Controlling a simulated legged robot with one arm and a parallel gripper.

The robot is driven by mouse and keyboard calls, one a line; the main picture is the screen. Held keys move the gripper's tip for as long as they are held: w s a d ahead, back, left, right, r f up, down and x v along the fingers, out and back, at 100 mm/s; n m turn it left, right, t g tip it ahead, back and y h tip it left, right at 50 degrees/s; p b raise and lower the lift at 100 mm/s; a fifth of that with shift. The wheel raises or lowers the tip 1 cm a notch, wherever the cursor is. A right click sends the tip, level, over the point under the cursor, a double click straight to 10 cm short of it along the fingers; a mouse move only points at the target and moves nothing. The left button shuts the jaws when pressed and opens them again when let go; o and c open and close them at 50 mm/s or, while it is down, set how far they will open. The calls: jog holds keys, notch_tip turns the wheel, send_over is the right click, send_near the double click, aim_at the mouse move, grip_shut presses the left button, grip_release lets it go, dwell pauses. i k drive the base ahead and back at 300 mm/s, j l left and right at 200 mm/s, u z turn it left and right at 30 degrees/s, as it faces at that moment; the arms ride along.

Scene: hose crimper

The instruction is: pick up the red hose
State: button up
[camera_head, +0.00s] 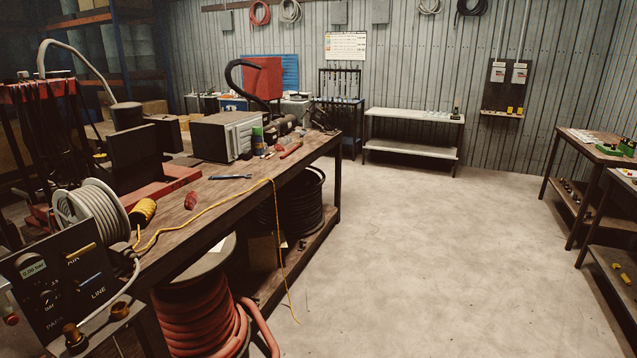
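A thick red hose (200,318) is wound in a coil on a reel under the near end of the workbench, at the bottom of the picture. Its loose part (262,328) arches off to the right of the coil, and its lower end is cut off by the picture edge. A round pale disc (203,258) lies above the coil. A second, thinner red hose coil (260,12) hangs high on the back wall. My gripper is not in view.
The wooden workbench (232,190) runs along the left with a white hose spool (92,212) and a control box (62,290). A yellow cord (277,225) hangs over its edge. Black hose coils (300,205) sit underneath. The concrete floor (440,260) is clear; tables (590,150) stand right.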

aim_at(295, 147)
jog(key=i+l+z, duration=0.15)
jog(key=i, duration=0.75)
jog(key=i+l+z, duration=0.15)
jog(key=i, duration=0.8)
jog(key=i+l+u, duration=0.1)
jog(key=i+u, duration=0.2)
jog(key=i, duration=0.15)
jog(key=i+l+u, duration=0.2)
jog(key=i+u, duration=0.15)
jog(key=i+l+u, duration=0.3)
jog(key=i, duration=0.2)
